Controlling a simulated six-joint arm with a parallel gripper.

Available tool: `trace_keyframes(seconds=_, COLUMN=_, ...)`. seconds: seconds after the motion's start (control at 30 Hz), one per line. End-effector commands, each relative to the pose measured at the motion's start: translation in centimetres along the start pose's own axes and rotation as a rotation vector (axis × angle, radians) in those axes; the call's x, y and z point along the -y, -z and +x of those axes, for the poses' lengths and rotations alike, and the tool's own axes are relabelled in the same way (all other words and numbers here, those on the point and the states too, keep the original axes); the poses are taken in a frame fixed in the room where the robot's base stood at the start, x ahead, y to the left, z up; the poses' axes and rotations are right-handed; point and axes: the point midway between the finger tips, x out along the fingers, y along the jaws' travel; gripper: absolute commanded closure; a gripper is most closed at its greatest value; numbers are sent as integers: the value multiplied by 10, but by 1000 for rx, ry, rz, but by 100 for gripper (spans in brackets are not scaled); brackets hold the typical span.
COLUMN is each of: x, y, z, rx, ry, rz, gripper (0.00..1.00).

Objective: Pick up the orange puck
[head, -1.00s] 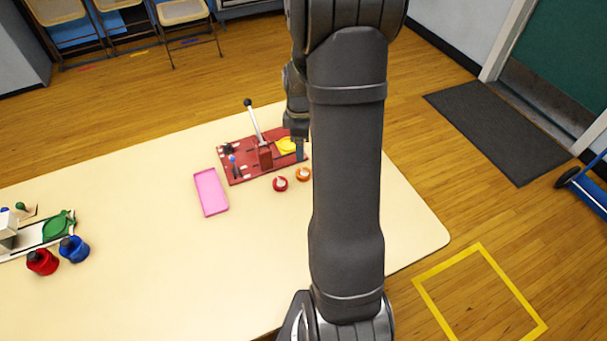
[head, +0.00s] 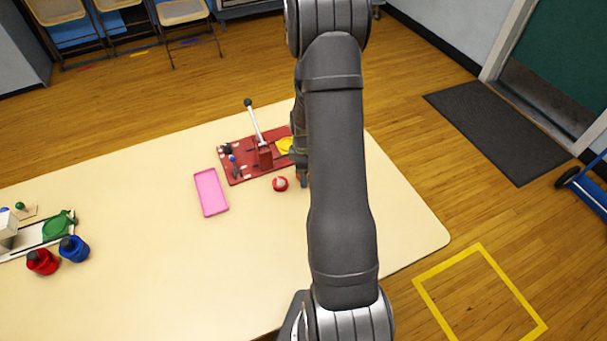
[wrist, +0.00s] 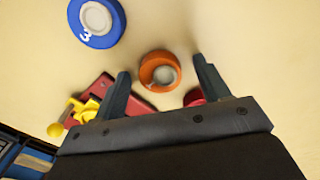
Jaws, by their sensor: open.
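The orange puck (wrist: 147,78), a round ring with a pale grey centre, lies on the cream table in the wrist view. My gripper (wrist: 161,66) is open, with one fingertip to the left of the puck and one to the right, and visible gaps on both sides. How high the fingertips are above the table I cannot tell. In the head view my arm hides nearly all of the puck, and a part of my gripper (head: 303,181) shows just right of the red puck (head: 280,184).
A blue puck (wrist: 97,38) marked 3 lies up-left of the orange one in the wrist view. The red board (head: 235,170) with a lever press and yellow piece (head: 284,145) is behind. A pink tray (head: 211,193) lies left. The table's front middle is clear.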

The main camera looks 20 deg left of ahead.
Motion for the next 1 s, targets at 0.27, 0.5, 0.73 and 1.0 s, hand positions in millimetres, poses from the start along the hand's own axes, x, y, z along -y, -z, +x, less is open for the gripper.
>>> trace_keyframes(seconds=0.27, x=0, y=0, z=3, rx=0, ry=0, rz=0, gripper=31)
trace_keyframes(seconds=0.5, x=0, y=0, z=2, rx=0, ry=0, rz=1, gripper=79)
trace_keyframes(seconds=0.73, x=0, y=0, z=2, rx=0, ry=0, rz=1, gripper=80)
trace_keyframes(seconds=1.0, x=-1, y=0, z=-10, rx=-1, ry=-3, rz=1, gripper=80)
